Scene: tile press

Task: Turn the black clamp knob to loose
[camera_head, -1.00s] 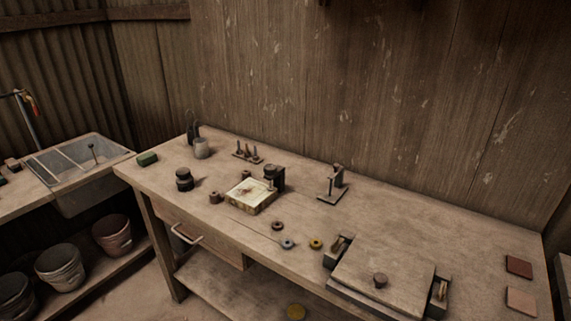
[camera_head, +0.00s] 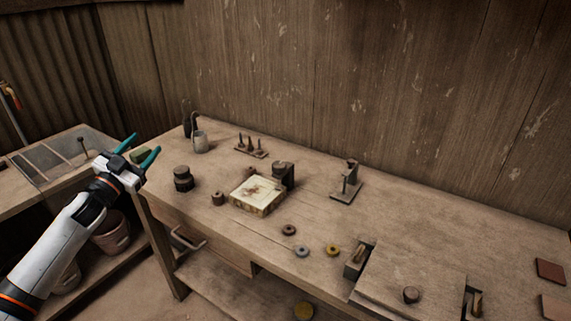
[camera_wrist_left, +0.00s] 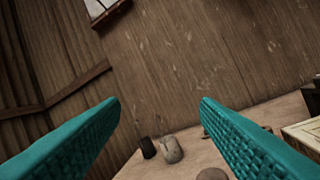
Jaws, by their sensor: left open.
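A dark block with a round dark knob on top (camera_head: 283,170), which looks like the clamp knob, stands at the back right corner of a pale, stained tile block (camera_head: 257,195) on the bench. Whether it is tight or loose cannot be told. My left gripper (camera_head: 146,147) has teal fingers spread open and empty, above the bench's left end, well to the left of the knob. In the left wrist view its fingers (camera_wrist_left: 160,103) frame the plank wall. My right gripper is not in view.
A dark stacked jar (camera_head: 183,179) and a small brown pot (camera_head: 218,198) stand between the gripper and the tile block. A grey jug (camera_head: 200,142) and a rack of pegs (camera_head: 251,147) are behind. A stand (camera_head: 346,184) and a lidded press (camera_head: 411,270) lie to the right.

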